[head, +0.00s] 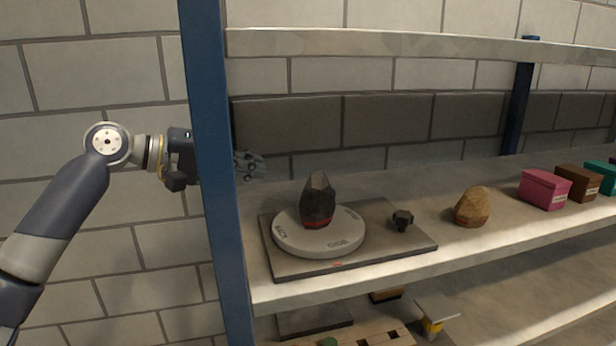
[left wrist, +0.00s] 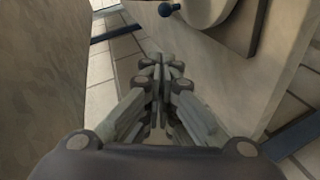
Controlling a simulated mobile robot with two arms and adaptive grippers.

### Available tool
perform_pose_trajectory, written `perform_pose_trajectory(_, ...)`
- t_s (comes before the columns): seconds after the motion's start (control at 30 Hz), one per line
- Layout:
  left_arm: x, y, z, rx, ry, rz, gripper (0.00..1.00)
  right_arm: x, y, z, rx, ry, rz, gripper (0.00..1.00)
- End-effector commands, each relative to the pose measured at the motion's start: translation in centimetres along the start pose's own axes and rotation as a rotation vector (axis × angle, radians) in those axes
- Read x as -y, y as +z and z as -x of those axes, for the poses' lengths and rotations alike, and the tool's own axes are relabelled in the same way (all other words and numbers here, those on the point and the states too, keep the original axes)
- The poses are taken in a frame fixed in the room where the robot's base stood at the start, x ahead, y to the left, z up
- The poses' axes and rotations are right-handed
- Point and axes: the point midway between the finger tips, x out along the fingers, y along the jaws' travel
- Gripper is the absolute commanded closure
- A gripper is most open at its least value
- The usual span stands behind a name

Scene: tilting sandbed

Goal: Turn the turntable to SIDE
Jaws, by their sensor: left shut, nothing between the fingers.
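The turntable is a pale round disc (head: 290,240) on a flat grey base plate (head: 415,243) on the shelf. Lettering on its rim reads BACK at the left and SIDE at the front, the latter near a small red mark (head: 337,264) on the plate. A dark faceted rock with a red band (head: 318,203) stands upright on the disc. A black knob (head: 402,220) sits on the plate at the right. My left gripper (head: 258,165) is shut and empty, behind the blue post, above and left of the disc. In the left wrist view its fingers (left wrist: 160,75) are together; the disc's edge (left wrist: 205,10) shows beyond.
A blue post (head: 215,170) stands between my left arm and the turntable. A tan rock (head: 473,207), a pink box (head: 544,189) and a brown box (head: 578,183) stand on the shelf (head: 450,185) to the right. An upper shelf (head: 400,45) runs above. Things lie on a lower shelf.

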Motion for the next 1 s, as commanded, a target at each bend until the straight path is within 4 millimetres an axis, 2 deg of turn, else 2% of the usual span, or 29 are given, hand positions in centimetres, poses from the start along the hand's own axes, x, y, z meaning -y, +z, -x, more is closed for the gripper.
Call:
perform_pose_trajectory(0.17,-0.2,0.0,-2.4,0.002,-0.002,0.0,1.0,0.0,-0.1,1.1,0.0,-0.001,0.0,1.0)
perform_pose_trajectory(0.53,-0.3,0.0,-10.1,0.001,-0.002,0.0,1.0,-0.1,-0.4,4.0,0.0,0.0,-0.002,1.0)
perform_pose_trajectory(0.7,-0.1,1.9,-11.6,-0.001,-0.002,0.0,1.0,-0.1,-0.5,5.0,0.0,0.0,-0.003,1.0)
perform_pose_trajectory(1.0,0.1,2.7,-12.5,-0.003,-0.001,0.0,1.0,0.0,-0.6,5.3,-0.001,-0.001,-0.004,1.0)
